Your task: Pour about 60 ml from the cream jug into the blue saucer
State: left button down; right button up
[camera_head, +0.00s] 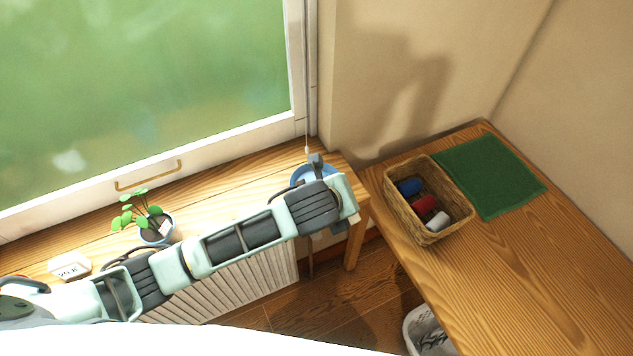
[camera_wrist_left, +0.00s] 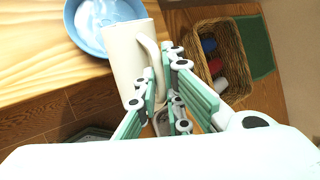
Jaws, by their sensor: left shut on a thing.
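The cream jug (camera_wrist_left: 127,52) is off-white with a loop handle and shows in the left wrist view. My left gripper (camera_wrist_left: 163,66) is shut on its handle. The jug's body overlaps the right side of the blue saucer (camera_wrist_left: 77,38) in that view; I cannot tell how far it is tilted, and no stream is visible. White, swirled liquid shows in the saucer. In the head view the saucer (camera_head: 300,174) sits on the wooden window bench, partly covered by my left arm; the jug is hidden there. My right gripper is not in view.
A potted plant (camera_head: 143,218) and a small white display (camera_head: 70,268) stand on the bench (camera_head: 215,200). On the right-hand table, a wicker basket (camera_head: 433,235) holds coloured rolls beside a green mat (camera_head: 490,175). A white bin (camera_head: 425,330) stands below. The table's front is clear.

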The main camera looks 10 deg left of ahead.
pick_arm(q)
jog(key=shift+w+a+r+g, duration=0.2)
jog(key=shift+w+g, duration=0.1)
dwell(1.2)
jog(key=shift+s+d+f+m+t+y, duration=0.2)
jog(key=shift+s+d+t, duration=0.15)
jog(key=shift+s+t, duration=0.15)
jog(key=shift+s+d+f+m+t+y, duration=0.1)
jog(key=shift+s+d+t+y, duration=0.1)
jog(key=shift+s+d+t, duration=0.25)
jog(key=shift+s+d+t+y, duration=0.2)
jog(key=shift+s+t+y, duration=0.15)
jog(key=shift+t, duration=0.4)
jog(key=shift+s+d+f+m+t+y, duration=0.15)
jog(key=shift+f+m+t+y, duration=0.15)
jog(key=shift+m+t, duration=0.1)
jog(key=shift+s+d, duration=0.1)
dwell(0.6)
